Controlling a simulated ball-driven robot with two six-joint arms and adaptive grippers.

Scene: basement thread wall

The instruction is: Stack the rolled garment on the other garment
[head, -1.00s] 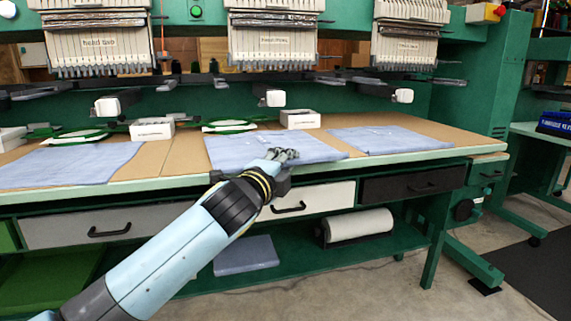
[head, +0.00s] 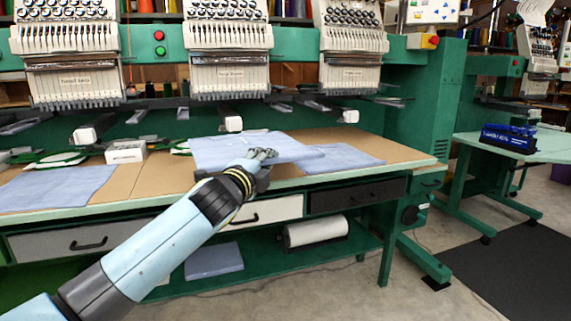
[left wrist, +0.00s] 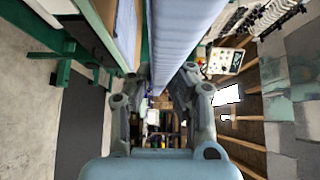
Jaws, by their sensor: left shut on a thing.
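My left gripper (head: 263,158) is shut on the near edge of a light blue garment (head: 235,147), which looks flat and folded rather than rolled in the head view. The garment appears raised above the worktable, and its right end overlaps the view of another blue garment (head: 347,158) lying flat on the table. In the left wrist view the held garment (left wrist: 182,38) runs as a long blue band up from between the fingers (left wrist: 165,92). A third blue garment (head: 58,188) lies flat at the table's left. My right gripper is not in view.
The tan worktable (head: 152,178) has a pale front edge. Embroidery heads (head: 230,75) hang above it. A white box (head: 126,151) stands behind. Below are drawers, a folded blue cloth (head: 213,260) and a white roll (head: 317,231) on the shelf.

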